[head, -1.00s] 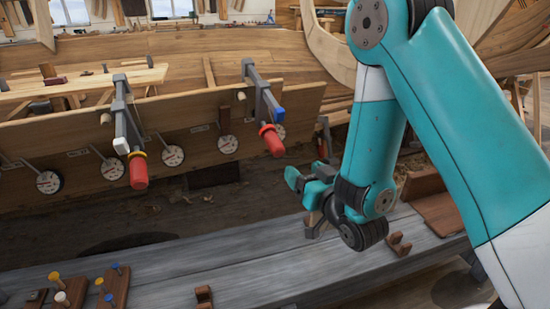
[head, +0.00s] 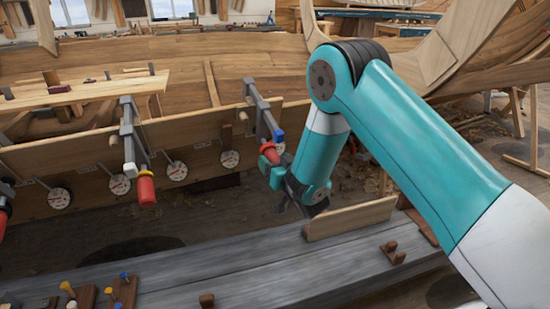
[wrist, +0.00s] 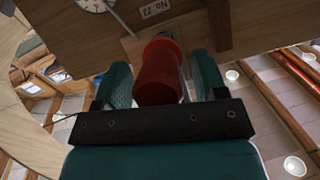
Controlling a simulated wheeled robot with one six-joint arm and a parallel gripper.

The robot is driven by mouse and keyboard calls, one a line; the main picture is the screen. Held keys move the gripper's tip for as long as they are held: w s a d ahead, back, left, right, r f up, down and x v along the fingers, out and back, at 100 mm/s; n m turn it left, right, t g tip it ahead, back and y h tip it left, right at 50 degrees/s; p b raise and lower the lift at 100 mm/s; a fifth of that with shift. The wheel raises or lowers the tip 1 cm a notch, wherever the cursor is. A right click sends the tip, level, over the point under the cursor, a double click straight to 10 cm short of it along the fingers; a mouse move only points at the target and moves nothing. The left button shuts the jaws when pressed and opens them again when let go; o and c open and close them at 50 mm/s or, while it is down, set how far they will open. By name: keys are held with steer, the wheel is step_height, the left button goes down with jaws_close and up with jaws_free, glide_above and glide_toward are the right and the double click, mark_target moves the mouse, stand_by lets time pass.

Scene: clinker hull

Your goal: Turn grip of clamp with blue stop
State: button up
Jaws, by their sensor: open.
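The clamp with the blue stop (head: 279,136) hangs on the upper edge of the plank, right of centre in the head view. Its red grip (head: 270,153) points down and toward me. In the wrist view the red grip (wrist: 160,75) lies between the two green fingers of my gripper (wrist: 160,85). The fingers stand apart on either side of it, and I see a gap at the right finger. In the head view my gripper (head: 270,164) is at the lower end of this grip and partly covers it. The blue stop is hidden in the wrist view.
Round dials (head: 230,159) line the plank. The grey bench (head: 235,262) below carries pegs and wooden blocks.

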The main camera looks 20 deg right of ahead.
steer(key=c, duration=0.9)
steer(key=f+b, duration=0.1)
steer(key=b, duration=0.5)
steer(key=shift+h+b, duration=0.3)
steer(key=shift+b, duration=0.05)
steer(key=n+b, duration=0.1)
steer(key=b, duration=0.4)
steer(key=h+b, duration=0.1)
steer(key=b, duration=0.4)
steer(key=shift+r+n, duration=0.3)
steer(key=shift+n, duration=0.1)
steer(key=shift+n+h+b, duration=0.3)
steer(key=shift+n+b, duration=0.1)
steer(key=shift+b, duration=0.75)
steer(key=shift+n+t+h+b, duration=0.3)
steer(key=shift+b, duration=0.6)
steer(key=shift+r, duration=0.2)
